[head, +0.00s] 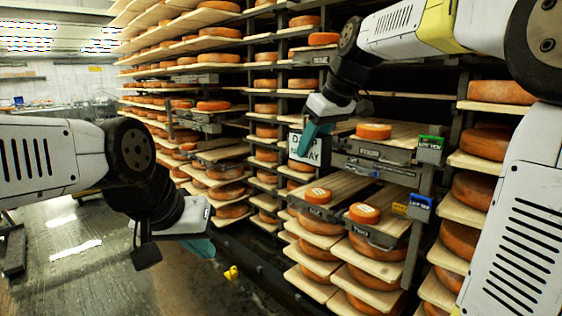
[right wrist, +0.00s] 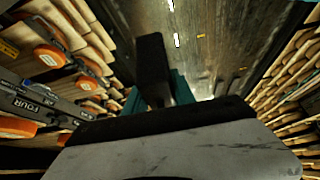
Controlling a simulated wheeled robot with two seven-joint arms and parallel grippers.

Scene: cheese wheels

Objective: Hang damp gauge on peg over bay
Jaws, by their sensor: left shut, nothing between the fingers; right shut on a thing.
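The damp gauge (head: 306,150) seems to be the square dark-edged thing with a white face and black lettering, partly covered by teal fingers. My right gripper (head: 309,137) is shut on it, in front of the shelf rack. In the right wrist view its dark body (right wrist: 153,68) stands out between the teal fingers (right wrist: 157,98). My left gripper (head: 203,247) is shut and empty, low over the floor at the left, apart from the rack. I cannot make out a peg; the gauge and fingers may hide it.
A grey bay rail labelled FOUR (head: 371,153) lies just right of the gauge. A green-topped box (head: 430,149) and a blue box (head: 420,207) sit at the bay's right end. Orange cheese wheels (head: 374,131) fill wooden shelves around. The floor (head: 75,235) at left is open.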

